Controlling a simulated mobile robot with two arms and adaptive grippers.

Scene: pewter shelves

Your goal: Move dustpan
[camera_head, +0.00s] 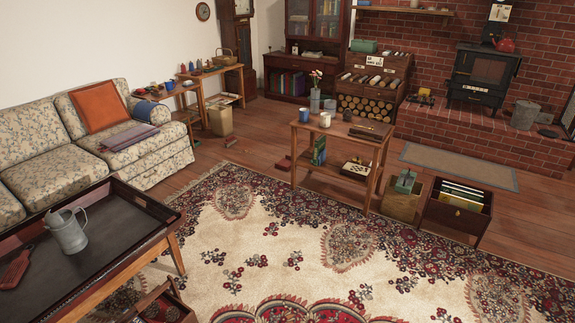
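I cannot single out the dustpan with certainty. A dark red slatted object with a handle (14,268) lies on the black tray table at the left edge, partly cut off by the frame. Neither of my grippers shows in the head view.
A grey metal pitcher (68,231) stands on the black tray table (110,215). A floral sofa (38,138) is at left. The small wooden table (345,130) bears cups. A wooden crate (455,212) sits right of it. The patterned rug (290,225) is mostly clear.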

